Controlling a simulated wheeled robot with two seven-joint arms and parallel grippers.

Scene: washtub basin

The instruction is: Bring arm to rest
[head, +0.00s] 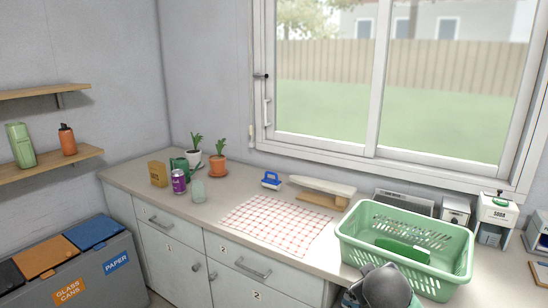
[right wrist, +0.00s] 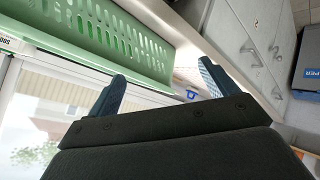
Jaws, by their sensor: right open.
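My right gripper (right wrist: 162,70) is open in the right wrist view, its two blue fingers apart with nothing between them. In the head view my right wrist shows as a dark grey shape at the bottom, in front of the green basket (head: 452,285); the fingers are mostly hidden there. The basket also fills the upper left of the right wrist view (right wrist: 95,35). A dark green object (head: 402,250) lies inside the basket. My left gripper is in neither view.
The counter holds a checked cloth (head: 280,224), a blue-handled brush (head: 271,180), an ironing board (head: 322,187), a purple can (head: 179,181) and potted plants (head: 218,164). White dispensers (head: 496,212) stand at right. Bins (head: 70,270) and shelves (head: 45,165) are at left.

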